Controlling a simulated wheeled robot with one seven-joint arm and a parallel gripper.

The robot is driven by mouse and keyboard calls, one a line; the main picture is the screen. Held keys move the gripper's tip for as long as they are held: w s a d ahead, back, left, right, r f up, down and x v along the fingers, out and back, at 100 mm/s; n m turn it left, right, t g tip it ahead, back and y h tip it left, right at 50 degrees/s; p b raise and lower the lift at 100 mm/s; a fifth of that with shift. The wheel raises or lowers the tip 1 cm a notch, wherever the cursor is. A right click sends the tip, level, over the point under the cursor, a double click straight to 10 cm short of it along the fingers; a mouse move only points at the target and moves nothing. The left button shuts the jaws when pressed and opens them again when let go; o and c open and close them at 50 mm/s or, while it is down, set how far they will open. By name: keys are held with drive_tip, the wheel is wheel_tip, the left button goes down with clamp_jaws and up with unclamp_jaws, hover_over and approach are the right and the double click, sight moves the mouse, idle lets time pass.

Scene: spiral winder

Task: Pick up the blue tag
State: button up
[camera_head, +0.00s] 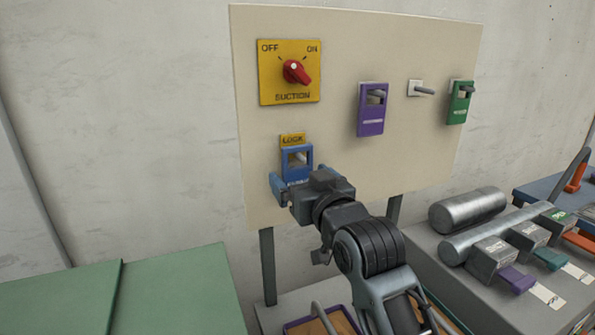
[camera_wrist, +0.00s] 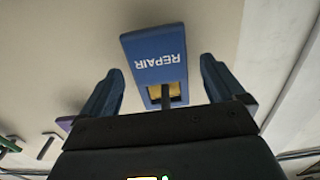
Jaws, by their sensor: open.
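The blue tag (camera_head: 297,158) hangs on the beige board (camera_head: 350,60), below the yellow LOCK label (camera_head: 292,139). In the wrist view the blue tag (camera_wrist: 155,56) shows the word REPAIR upside down, and a peg (camera_wrist: 166,97) shows at its window. My gripper (camera_head: 292,185) is in front of the lower part of the tag and hides some of it. In the wrist view my gripper (camera_wrist: 158,85) has its two fingers apart, one on each side of the tag. There is a gap between each finger and the tag.
A purple tag (camera_head: 371,110) and a green tag (camera_head: 460,103) hang to the right, with an empty peg (camera_head: 422,90) between them. A red suction knob (camera_head: 296,72) sits above. Metal cylinders (camera_head: 468,210) lie on the grey bench at the right.

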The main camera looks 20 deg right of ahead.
drive_tip(key=shift+c, duration=0.2)
drive_tip(key=c, duration=1.1)
drive_tip(key=shift+r, duration=0.1)
drive_tip(key=shift+r, duration=0.55)
drive_tip(key=s+p, duration=0.1)
drive_tip(key=s, duration=1.7)
drive_tip(key=shift+p, duration=0.3)
